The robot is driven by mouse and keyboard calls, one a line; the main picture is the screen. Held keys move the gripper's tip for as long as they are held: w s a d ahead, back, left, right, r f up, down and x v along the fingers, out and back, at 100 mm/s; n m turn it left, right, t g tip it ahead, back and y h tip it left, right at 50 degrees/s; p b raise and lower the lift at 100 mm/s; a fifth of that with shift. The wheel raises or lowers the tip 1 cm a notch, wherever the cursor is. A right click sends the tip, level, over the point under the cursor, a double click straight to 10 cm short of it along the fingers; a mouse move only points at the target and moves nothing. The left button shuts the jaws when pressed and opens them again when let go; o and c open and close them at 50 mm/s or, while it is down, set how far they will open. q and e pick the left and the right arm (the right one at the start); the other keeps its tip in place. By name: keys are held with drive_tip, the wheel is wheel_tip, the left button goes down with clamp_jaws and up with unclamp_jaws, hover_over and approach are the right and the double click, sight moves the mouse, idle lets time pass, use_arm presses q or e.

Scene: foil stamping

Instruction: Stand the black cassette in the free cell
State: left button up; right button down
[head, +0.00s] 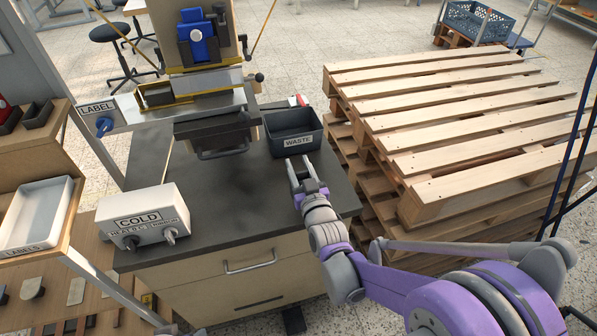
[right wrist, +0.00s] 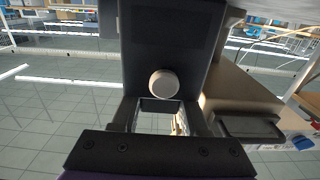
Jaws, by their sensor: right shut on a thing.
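My right gripper (head: 298,160) is over the right part of the dark counter, in front of the waste bin, its fingers pointing away from me. In the right wrist view a black block (right wrist: 175,45) with a round pale knob (right wrist: 162,83) fills the space ahead of the fingers; it appears to be the black cassette, held. In the head view it cannot be told from the dark counter behind. I cannot make out the free cell. My left gripper is not in view.
The waste bin (head: 292,133) stands at the counter's back right. A white label tray (head: 38,215) is at far left. Stacked pallets (head: 440,115) stand at right. The counter's middle (head: 235,190) is clear.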

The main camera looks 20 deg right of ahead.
drive_tip(key=shift+f, duration=0.75)
drive_tip(key=shift+f, duration=0.1)
drive_tip(key=shift+c, duration=2.1)
unclamp_jaws()
